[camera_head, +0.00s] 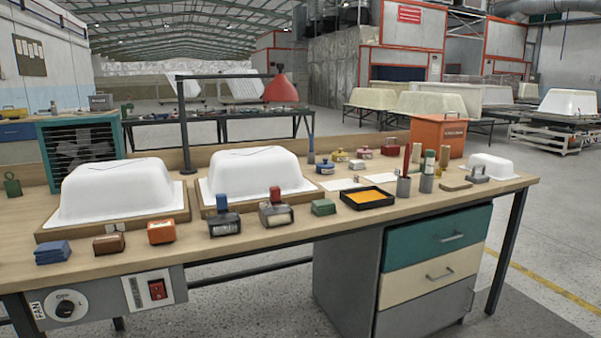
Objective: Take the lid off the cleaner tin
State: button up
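Each seems to have a knob or handle on top. Their labels are too small to read, so I cannot tell which is the cleaner tin, or whether it is among them. My gripper is not in view.
Two white tub shells (117,190) (247,173) fill the left of the workbench (400,212). Handled blocks (276,214) and an orange-filled tray (366,198) line the front. Cups of tools (404,186) and an orange bin (437,136) stand right. Floor is clear at right.

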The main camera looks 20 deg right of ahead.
aim_at(325, 164)
jog(key=i+l+u, duration=0.15)
jog(key=l, duration=0.35)
jog(key=i+l+u, duration=0.1)
jog(key=l, duration=0.45)
jog(key=i+l+u, duration=0.15)
jog(key=l, duration=0.35)
